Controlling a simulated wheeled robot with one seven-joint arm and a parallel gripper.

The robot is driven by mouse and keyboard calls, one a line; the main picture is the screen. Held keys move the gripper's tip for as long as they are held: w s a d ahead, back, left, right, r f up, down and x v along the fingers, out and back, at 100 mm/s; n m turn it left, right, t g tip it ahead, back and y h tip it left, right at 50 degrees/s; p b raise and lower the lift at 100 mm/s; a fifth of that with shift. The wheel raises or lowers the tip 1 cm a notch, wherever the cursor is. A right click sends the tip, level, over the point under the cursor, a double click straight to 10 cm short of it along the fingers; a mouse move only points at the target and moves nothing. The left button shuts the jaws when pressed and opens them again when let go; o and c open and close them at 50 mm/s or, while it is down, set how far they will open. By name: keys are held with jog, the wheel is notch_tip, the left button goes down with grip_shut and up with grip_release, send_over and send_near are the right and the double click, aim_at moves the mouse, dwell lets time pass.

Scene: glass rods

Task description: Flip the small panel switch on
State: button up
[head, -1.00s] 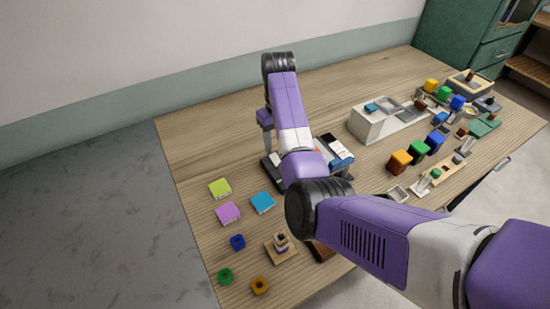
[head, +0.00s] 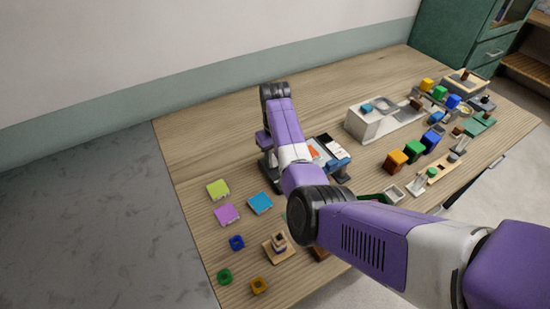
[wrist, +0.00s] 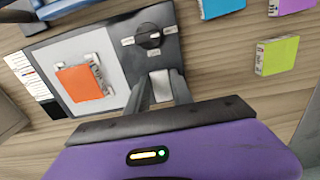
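The panel (wrist: 55,52) lies on the table, with a dark frame and a pale plate, in the upper left of the wrist view. It carries an orange square (wrist: 80,88) and a round black knob (wrist: 148,37) with small labels around it. My gripper (wrist: 161,80) points at the panel's lower edge, just below the knob. A pale, narrow piece shows between the grey fingers; I cannot tell whether it is the small switch or whether they touch it. In the head view the panel (head: 313,153) is partly hidden by my arm.
Blue (head: 260,202), purple (head: 227,214) and yellow-green (head: 218,189) squares lie left of my forearm. A white box (head: 372,124) and several coloured cubes stand to the right. The table's back left is clear.

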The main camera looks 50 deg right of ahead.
grip_shut()
jog(key=g+b, duration=0.1)
jog(key=b, duration=0.3)
jog(key=shift+w+f+g+y, duration=0.25)
jog(key=shift+w+g+y, duration=0.05)
jog(key=shift+w+g, duration=0.1)
jog(key=g+b, duration=0.1)
jog(key=b, duration=0.2)
jog(key=shift+w, duration=0.1)
jog(key=shift+d+r+g+b, duration=0.15)
jog(key=shift+g+b, duration=0.15)
jog(key=shift+b, duration=0.9)
jog(key=shift+r, duration=0.2)
jog(key=o, duration=0.6)
grip_release()
jog(key=shift+c, duration=0.2)
jog(key=shift+b+v, duration=1.2)
jog(key=shift+v, duration=2.7)
jog(key=shift+d, duration=0.1)
